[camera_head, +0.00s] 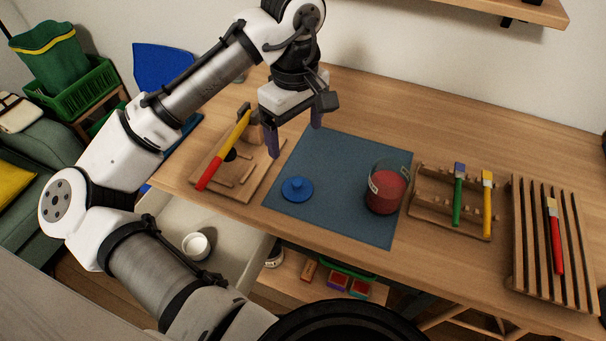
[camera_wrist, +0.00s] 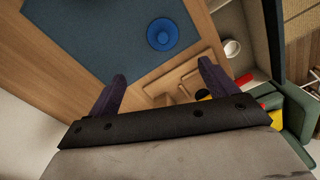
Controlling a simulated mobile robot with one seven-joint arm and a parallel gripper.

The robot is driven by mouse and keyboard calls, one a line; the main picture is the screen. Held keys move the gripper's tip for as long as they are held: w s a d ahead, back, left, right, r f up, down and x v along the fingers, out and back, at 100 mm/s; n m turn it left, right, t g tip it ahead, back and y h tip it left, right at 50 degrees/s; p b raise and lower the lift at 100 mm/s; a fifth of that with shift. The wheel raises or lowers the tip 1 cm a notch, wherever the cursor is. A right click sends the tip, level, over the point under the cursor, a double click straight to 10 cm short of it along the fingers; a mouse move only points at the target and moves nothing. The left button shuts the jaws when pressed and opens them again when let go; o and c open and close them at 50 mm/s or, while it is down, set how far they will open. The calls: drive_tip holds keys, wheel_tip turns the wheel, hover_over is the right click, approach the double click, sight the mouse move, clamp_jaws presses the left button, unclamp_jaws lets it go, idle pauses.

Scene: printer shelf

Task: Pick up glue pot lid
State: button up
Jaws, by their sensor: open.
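The glue pot lid (camera_head: 297,189) is a round blue disc with a raised knob, lying on the left part of a dark blue mat (camera_head: 335,160) on the wooden table. It also shows in the wrist view (camera_wrist: 163,34), near the top. The glue pot (camera_head: 386,188) is a clear jar with red contents and a pale label, standing on the mat to the right of the lid, without a lid on it. My gripper (camera_head: 294,140) is open and empty, with its purple fingers above the mat's back left area, apart from the lid. In the wrist view my fingers (camera_wrist: 161,82) are spread wide.
Left of the mat, a wooden holder (camera_head: 238,190) carries a red-and-yellow brush (camera_head: 224,151). Right of it stand a rack (camera_head: 426,213) with green and yellow brushes and a slatted rack (camera_head: 523,240) with a red brush. An open drawer (camera_head: 226,233) holds a white cup (camera_head: 196,245).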

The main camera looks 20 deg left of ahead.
hover_over(297, 182)
drive_tip(key=f, duration=0.7)
drive_tip(key=shift+w+a+f, duration=0.25)
drive_tip(key=shift+w+f, duration=0.1)
drive_tip(key=shift+s+d+f+p, duration=0.15)
drive_tip(key=shift+f+p, duration=0.25)
drive_tip(key=shift+f, duration=0.95)
drive_tip(key=shift+s+d+f+p, duration=0.15)
drive_tip(key=shift+f+p, duration=0.25)
drive_tip(key=shift+f, duration=0.9)
drive_tip(key=shift+c, duration=0.5)
drive_tip(key=c, duration=1)
